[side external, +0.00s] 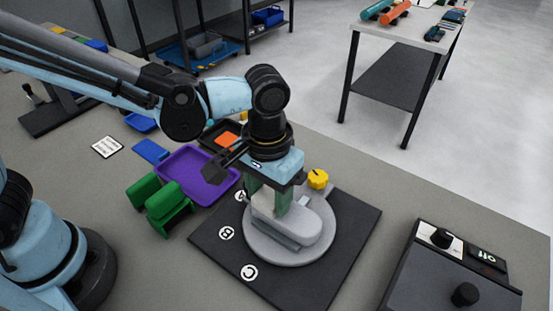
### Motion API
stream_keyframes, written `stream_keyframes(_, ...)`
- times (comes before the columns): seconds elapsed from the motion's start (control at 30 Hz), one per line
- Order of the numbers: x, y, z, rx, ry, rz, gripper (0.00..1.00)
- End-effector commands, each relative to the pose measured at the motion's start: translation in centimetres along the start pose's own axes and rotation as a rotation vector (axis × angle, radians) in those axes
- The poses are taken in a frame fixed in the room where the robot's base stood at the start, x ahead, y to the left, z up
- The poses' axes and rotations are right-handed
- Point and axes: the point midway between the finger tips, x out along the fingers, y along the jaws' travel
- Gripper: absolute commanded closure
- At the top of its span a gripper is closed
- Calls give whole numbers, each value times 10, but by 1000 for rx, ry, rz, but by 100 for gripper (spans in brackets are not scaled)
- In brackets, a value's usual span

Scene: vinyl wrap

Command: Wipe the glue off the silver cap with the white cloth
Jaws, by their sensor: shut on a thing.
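My gripper (267,200) points down over the round grey plate (262,250). Its green fingers are shut on a pale piece that looks like the white cloth (265,203). The lower end of this piece meets or hides part of a rounded grey-silver form (300,227) on the plate. I cannot tell whether this form is the silver cap, and I cannot make out any glue. Whether the cloth touches it is also unclear.
The plate sits on a black board (345,240) marked A, B and C, with a yellow knob (318,179) behind. A purple tray (197,175) and green holder (160,203) stand left. A control box (450,275) is at front right.

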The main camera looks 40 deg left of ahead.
Motion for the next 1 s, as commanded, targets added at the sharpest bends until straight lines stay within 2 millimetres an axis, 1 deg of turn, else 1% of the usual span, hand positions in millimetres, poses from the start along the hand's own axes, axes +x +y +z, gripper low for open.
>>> stream_keyframes(0.03,-4,-1,-6,-3,6,1,81)
stream_keyframes(0.13,1,-1,-16,-2,6,1,81)
stream_keyframes(0.2,-3,-1,-22,-2,7,1,81)
stream_keyframes(0.3,2,-1,-32,-2,6,1,81)
stream_keyframes(0.33,-3,-2,-33,-2,7,1,81)
stream_keyframes(0.43,-20,-2,-31,0,7,1,81)
stream_keyframes(1.0,-69,-1,-30,0,6,1,81)
